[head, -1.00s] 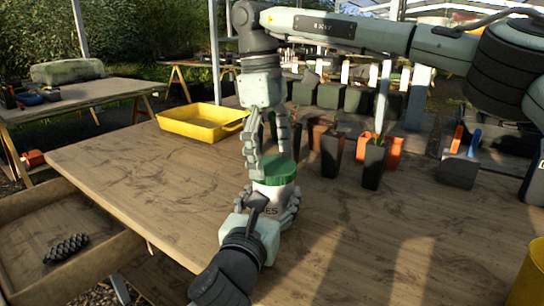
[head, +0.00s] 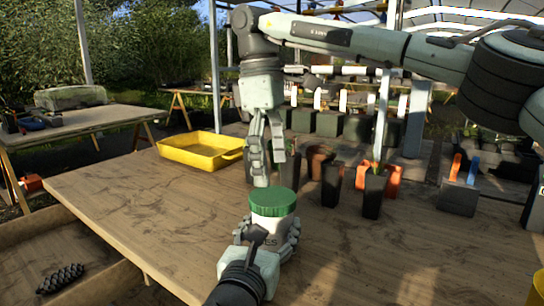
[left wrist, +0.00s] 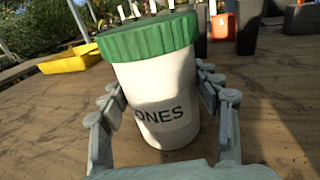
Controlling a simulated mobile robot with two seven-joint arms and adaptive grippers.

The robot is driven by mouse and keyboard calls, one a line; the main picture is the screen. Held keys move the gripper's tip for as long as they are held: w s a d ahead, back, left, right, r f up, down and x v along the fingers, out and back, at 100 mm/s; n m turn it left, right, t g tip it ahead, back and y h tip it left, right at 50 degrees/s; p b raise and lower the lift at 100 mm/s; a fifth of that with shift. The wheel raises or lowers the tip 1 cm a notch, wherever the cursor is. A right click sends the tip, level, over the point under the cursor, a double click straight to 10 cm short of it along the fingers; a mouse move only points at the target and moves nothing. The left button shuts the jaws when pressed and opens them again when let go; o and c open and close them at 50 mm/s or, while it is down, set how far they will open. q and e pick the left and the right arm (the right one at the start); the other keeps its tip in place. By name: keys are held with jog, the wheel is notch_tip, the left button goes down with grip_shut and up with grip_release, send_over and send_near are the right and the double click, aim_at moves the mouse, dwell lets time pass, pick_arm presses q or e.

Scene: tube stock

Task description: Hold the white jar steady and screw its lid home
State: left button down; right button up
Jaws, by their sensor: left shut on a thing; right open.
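The white jar (head: 268,229) stands upright on the wooden table, with dark lettering on its side; it also shows in the left wrist view (left wrist: 158,88). Its green lid (head: 272,201) sits on top, looking level; I cannot tell how tightly it is seated. In the left wrist view the lid (left wrist: 148,37) covers the jar's mouth. My left gripper (head: 267,236) is shut around the jar's body, with fingers on both sides (left wrist: 165,100). My right gripper (head: 268,172) is open and empty, pointing down just above the lid and apart from it.
A yellow tray (head: 200,147) lies at the table's back left. Black and terracotta pots (head: 373,195) stand behind and right of the jar. A dark holder with coloured handles (head: 459,194) is farther right. The wooden table (head: 130,200) is clear left and front right of the jar.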

jog(key=n, duration=0.7)
jog(key=shift+r, duration=0.2)
jog(key=n, duration=0.7)
jog(key=shift+r+n, duration=0.2)
jog(key=shift+n, duration=0.1)
jog(key=n, duration=0.7)
jog(key=shift+r, duration=0.2)
jog(key=n, duration=0.8)
jog(key=shift+r+y, duration=0.2)
jog(key=shift+y, duration=0.1)
jog(key=n, duration=0.4)
jog(key=shift+r+n, duration=0.15)
jog(key=shift+n, duration=0.25)
jog(key=n, duration=0.7)
jog(key=shift+d+r, duration=0.1)
jog(key=shift+r, duration=0.1)
jog(key=n, duration=0.7)
jog(key=shift+r+n+t, duration=0.2)
jog(key=shift+n+t, duration=0.1)
jog(key=n, duration=0.6)
jog(key=shift+r+y, duration=0.15)
jog(key=shift+y, duration=0.15)
